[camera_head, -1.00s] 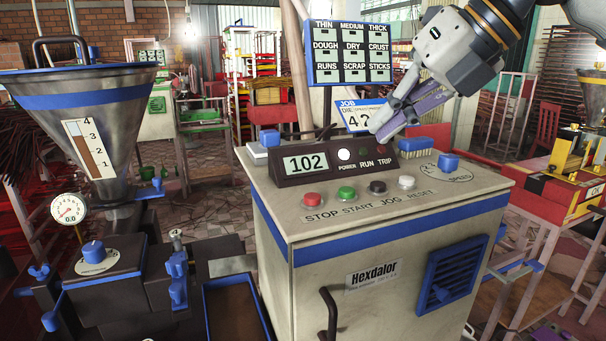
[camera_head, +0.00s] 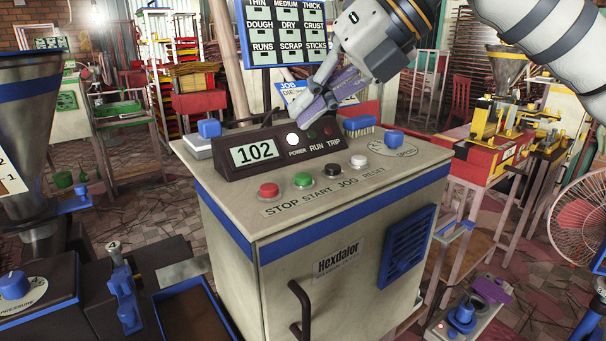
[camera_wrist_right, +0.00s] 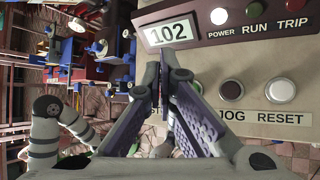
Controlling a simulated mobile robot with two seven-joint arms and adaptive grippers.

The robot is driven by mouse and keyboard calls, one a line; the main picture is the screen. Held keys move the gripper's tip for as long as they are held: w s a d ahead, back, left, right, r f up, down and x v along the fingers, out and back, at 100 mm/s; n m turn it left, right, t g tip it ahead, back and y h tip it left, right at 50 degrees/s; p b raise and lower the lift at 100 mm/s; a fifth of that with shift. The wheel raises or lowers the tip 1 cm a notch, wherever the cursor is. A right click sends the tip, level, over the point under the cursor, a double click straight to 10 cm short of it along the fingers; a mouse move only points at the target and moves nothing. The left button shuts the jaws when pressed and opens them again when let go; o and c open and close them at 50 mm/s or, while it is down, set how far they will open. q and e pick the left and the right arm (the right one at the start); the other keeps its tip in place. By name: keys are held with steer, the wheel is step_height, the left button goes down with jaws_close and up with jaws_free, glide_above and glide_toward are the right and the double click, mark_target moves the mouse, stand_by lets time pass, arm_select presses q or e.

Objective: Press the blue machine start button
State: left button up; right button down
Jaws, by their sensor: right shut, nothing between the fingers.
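The blue-trimmed machine cabinet (camera_head: 330,232) carries a sloping top with a row of buttons. The green start button (camera_head: 303,180) sits between the red stop button (camera_head: 268,190) and the dark jog button (camera_head: 332,170); the white reset button (camera_head: 359,161) is at the right. My right gripper (camera_head: 299,114) is shut and empty, above and behind the row near the display box, apart from the start button. In the right wrist view the shut fingers (camera_wrist_right: 163,58) cover the start button, while the jog button (camera_wrist_right: 231,90) and reset button (camera_wrist_right: 281,91) show. My left gripper is not in view.
The display box (camera_head: 275,150) reads 102, its power lamp lit white. A blue knob (camera_head: 393,139) and a brush (camera_head: 358,125) stand right of it. A sign board (camera_head: 289,35) rises behind. A hopper machine (camera_head: 28,130) stands left, a fan (camera_head: 580,215) right.

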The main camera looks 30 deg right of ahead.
mark_target(306, 173)
steer(key=shift+f, duration=2.7)
steer(key=shift+f, duration=0.45)
steer(key=shift+f, duration=0.55)
steer(key=shift+r, duration=1)
steer(key=shift+r, duration=2.5)
